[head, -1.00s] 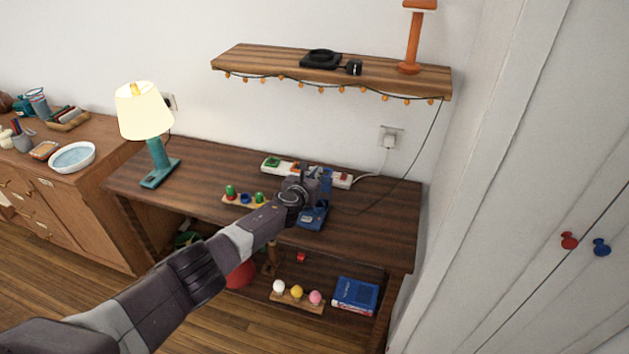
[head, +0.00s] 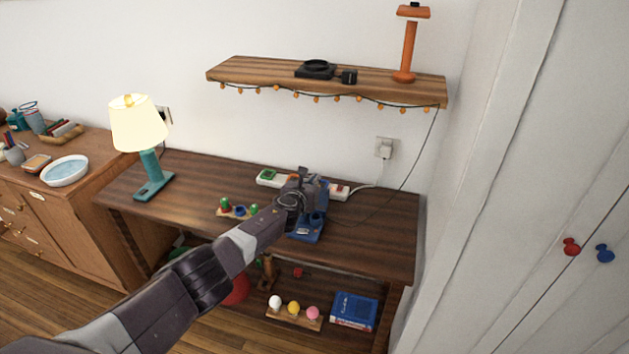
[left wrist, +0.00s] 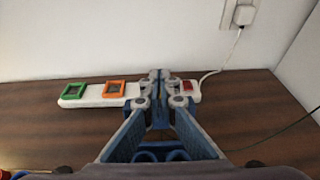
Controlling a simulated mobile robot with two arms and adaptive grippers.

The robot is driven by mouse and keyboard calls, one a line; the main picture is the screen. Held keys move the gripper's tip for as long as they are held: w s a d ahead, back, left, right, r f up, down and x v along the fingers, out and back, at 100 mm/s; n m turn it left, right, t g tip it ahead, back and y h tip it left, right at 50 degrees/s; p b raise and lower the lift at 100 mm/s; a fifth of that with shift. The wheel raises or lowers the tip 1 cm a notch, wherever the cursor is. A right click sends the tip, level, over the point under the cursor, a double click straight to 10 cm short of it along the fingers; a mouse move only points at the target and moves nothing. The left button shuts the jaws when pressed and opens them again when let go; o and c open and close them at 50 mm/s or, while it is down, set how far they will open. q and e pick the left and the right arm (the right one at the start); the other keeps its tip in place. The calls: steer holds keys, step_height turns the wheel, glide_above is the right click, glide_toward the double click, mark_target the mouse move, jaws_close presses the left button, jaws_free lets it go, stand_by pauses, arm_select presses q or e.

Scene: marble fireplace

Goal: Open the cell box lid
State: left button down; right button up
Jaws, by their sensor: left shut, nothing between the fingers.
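The blue cell box (head: 303,235) sits on the dark wooden desk, its front part and a round opening showing below my gripper. A blue upright part (head: 323,189), which looks like its lid, stands behind, partly hidden by the gripper. My left gripper (head: 303,178) is shut and empty, over the box. In the left wrist view the closed fingers (left wrist: 158,76) point toward the wall, with two round blue openings (left wrist: 162,154) of the box low between the finger links. Whether the fingers touch the lid, and its exact angle, I cannot tell. My right gripper is out of view.
A white power strip (left wrist: 98,101) with green and orange frames lies behind the box. A board with coloured pieces (head: 236,213) is left of it, and a teal lamp (head: 150,170) farther left. A shelf (head: 285,72) hangs above. The desk's right side is clear.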

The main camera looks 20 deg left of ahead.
arm_select(q)
steer(key=shift+r, duration=0.1)
steer(key=shift+r+p, duration=0.75)
steer(key=shift+p, duration=0.05)
steer(key=shift+s+a+r, duration=0.25)
steer(key=shift+r, duration=0.3)
steer(key=f+v, duration=0.1)
steer(key=v, duration=1)
steer(key=shift+s+d, duration=0.25)
